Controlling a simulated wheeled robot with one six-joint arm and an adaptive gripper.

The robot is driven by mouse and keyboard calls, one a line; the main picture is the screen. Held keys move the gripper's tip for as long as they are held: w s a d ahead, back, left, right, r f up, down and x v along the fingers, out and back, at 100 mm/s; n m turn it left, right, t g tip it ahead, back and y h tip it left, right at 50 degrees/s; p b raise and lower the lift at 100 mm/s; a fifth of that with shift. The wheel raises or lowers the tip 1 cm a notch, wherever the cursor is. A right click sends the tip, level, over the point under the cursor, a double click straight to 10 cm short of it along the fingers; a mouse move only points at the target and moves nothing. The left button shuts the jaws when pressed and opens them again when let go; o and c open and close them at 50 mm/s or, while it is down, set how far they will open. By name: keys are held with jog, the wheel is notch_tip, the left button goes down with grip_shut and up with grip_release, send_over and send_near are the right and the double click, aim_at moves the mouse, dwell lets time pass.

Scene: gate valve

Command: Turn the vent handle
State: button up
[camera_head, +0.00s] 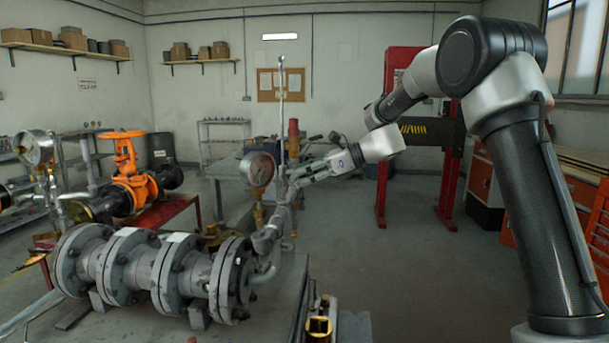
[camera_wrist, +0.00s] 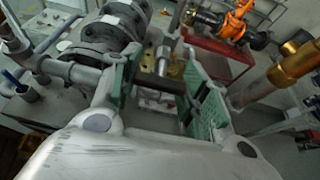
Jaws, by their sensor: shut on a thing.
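My gripper (camera_head: 296,180) reaches in from the right to the small upright fittings beside the pressure gauge (camera_head: 258,169). In the wrist view, my gripper (camera_wrist: 166,86) has its two green-padded fingers on either side of a dark bar, the vent handle (camera_wrist: 160,82). It is shut on this handle, which lies across the gap between the pads. A metal and brass fitting (camera_wrist: 162,62) shows just behind the handle. In the head view the handle is hidden or too small to tell from my fingers.
A grey flanged pipe body (camera_head: 140,268) lies on the bench at the left and front. An orange gate valve (camera_head: 128,165) stands behind it. A tall thin pipe (camera_head: 281,110) and a brass pipe (camera_wrist: 296,66) stand close to my gripper.

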dwell(0.4)
jog(key=o, duration=1)
jog(key=shift+o, duration=0.2)
jog(key=v, duration=1.2)
